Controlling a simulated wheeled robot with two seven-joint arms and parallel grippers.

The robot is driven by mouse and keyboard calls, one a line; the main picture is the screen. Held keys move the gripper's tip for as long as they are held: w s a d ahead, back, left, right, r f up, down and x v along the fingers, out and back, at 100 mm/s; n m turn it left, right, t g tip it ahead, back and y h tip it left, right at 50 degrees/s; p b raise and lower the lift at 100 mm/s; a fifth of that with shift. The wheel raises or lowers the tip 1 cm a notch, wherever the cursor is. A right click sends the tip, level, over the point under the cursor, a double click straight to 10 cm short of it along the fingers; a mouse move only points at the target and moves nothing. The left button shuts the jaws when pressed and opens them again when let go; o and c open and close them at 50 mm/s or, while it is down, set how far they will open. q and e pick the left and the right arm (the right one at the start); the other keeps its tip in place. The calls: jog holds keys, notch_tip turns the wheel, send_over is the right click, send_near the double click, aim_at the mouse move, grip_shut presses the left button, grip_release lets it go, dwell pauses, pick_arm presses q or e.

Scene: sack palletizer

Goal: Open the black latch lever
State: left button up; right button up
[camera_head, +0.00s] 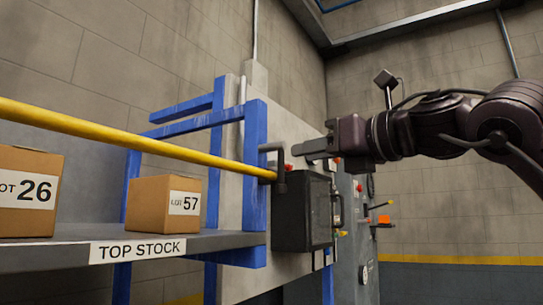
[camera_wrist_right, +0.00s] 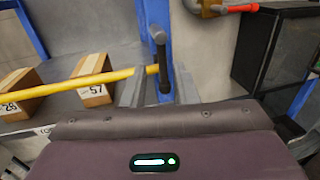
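The black latch lever (camera_head: 281,172) is a bent dark bar on the blue upright, at the right end of the yellow bar (camera_head: 130,138). In the right wrist view the lever (camera_wrist_right: 163,68) stands roughly upright in front of the blue post, and the yellow bar (camera_wrist_right: 70,87) ends at it. My right gripper (camera_head: 306,150) reaches in from the right, its fingers pointing left towards the lever. In the wrist view its two grey fingers (camera_wrist_right: 160,92) are apart, with the lever seen in the gap between them. Contact cannot be told. My left gripper is out of view.
A black box (camera_head: 300,212) hangs on the panel just below my right gripper. A red-handled fitting (camera_wrist_right: 240,8) is close by. Cartons marked 26 (camera_head: 25,192) and 57 (camera_head: 165,205) sit on the TOP STOCK shelf (camera_head: 215,240) behind the yellow bar.

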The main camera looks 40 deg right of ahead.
aim_at(283, 157)
jog(key=w+p, duration=0.3)
jog(key=w, duration=0.3)
jog(key=shift+w+a+r, duration=0.1)
jog(key=shift+w+a, duration=0.05)
jog(key=shift+w, duration=0.15)
jog(key=shift+w+a, duration=0.1)
jog(key=shift+w, duration=0.35)
jog(key=shift+s, duration=0.1)
grip_shut()
